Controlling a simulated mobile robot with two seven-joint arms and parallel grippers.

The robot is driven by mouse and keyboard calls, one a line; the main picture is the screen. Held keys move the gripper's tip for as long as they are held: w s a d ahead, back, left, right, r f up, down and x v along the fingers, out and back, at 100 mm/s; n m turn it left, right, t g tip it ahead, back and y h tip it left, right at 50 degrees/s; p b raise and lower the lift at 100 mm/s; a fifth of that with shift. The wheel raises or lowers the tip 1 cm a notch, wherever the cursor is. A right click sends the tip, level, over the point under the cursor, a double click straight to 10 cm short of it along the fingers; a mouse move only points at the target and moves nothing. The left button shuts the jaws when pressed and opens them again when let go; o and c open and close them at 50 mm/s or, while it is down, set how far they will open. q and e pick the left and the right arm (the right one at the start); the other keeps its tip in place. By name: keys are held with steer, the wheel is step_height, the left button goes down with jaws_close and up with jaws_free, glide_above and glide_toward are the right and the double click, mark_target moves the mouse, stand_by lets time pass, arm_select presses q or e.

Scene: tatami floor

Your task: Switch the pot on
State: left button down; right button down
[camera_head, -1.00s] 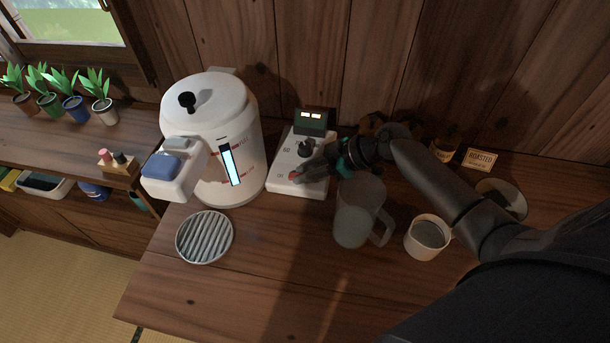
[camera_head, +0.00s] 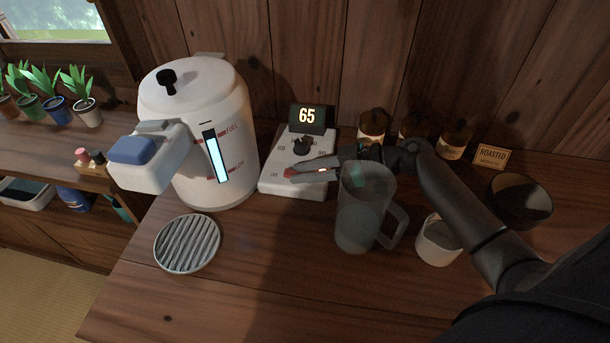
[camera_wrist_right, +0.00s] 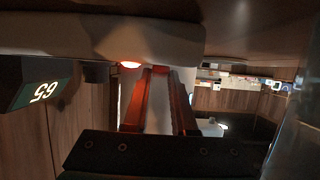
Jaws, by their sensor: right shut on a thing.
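The white pot (camera_head: 235,165) stands upright on the counter, with a blue-topped spout block (camera_head: 131,150) and a lit blue level window (camera_head: 216,156). Beside it is a white control box (camera_head: 275,186) with a black knob (camera_head: 302,146) and a display (camera_head: 307,116) reading 65. My right gripper (camera_head: 293,172) is at the box's front, shut on the small red-lit switch, which its fingertips mostly hide. In the right wrist view my fingers (camera_wrist_right: 158,98) are close together beside a glowing red light (camera_wrist_right: 130,65). My left gripper is not in view.
A clear jug (camera_head: 360,215) stands just below my right gripper, with a white cup (camera_head: 437,243) to its right. A round slatted drip tray (camera_head: 187,243) lies in front of the pot. Jars (camera_head: 453,142), a ROASTED sign (camera_head: 491,157) and a dark bowl (camera_head: 519,200) are behind.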

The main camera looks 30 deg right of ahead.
steer(key=c, duration=0.7)
jaws_free()
steer(key=shift+c, duration=0.2)
arm_select(q)
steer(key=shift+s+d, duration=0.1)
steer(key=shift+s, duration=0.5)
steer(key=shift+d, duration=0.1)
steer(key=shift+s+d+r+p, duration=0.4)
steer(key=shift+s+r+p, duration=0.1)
steer(key=shift+p, duration=0.15)
arm_select(e)
steer(key=shift+v, duration=7.6)
